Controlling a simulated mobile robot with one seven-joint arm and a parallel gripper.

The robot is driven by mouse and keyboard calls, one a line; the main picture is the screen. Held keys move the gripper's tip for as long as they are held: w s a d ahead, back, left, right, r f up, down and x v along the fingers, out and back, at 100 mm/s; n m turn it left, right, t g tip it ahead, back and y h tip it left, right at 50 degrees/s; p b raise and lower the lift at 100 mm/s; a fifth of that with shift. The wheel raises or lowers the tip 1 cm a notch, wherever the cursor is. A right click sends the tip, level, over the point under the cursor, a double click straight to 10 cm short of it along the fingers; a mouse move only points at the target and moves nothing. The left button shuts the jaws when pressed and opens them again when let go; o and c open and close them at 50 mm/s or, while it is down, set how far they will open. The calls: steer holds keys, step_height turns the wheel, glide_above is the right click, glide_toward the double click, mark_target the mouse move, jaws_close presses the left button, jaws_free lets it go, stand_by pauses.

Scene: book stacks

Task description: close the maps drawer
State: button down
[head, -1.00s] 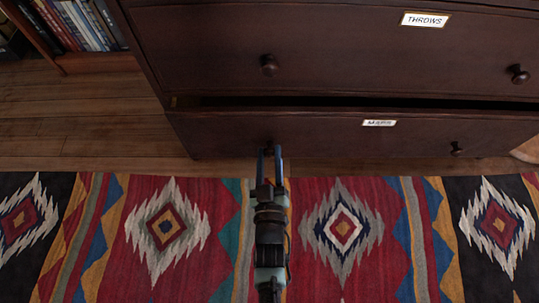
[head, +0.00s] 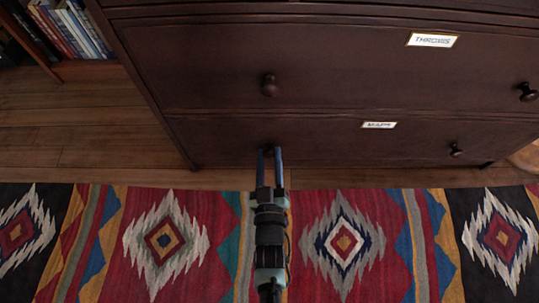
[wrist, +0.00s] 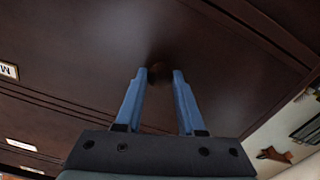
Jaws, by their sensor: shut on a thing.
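The maps drawer (head: 330,146) is the bottom drawer of a dark brown chest, with a small white label (head: 379,125). Its front looks flush with the drawer above, and no dark gap shows over it. My gripper (head: 269,151) is shut on the drawer's left knob, which it mostly hides in the head view. In the wrist view the dark round knob (wrist: 156,75) sits between the two blue fingertips. The drawer's right knob (head: 456,150) is free.
The drawer labelled THROWS (head: 330,65) is above and looks shut. A bookshelf with several books (head: 70,28) stands at the upper left. A patterned rug (head: 200,240) covers the floor in front, with bare wood floor (head: 80,130) at the left.

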steer(key=shift+w, duration=0.4)
steer(key=c, duration=0.5)
jaws_free()
steer(key=shift+s, duration=0.1)
steer(key=shift+s, duration=0.15)
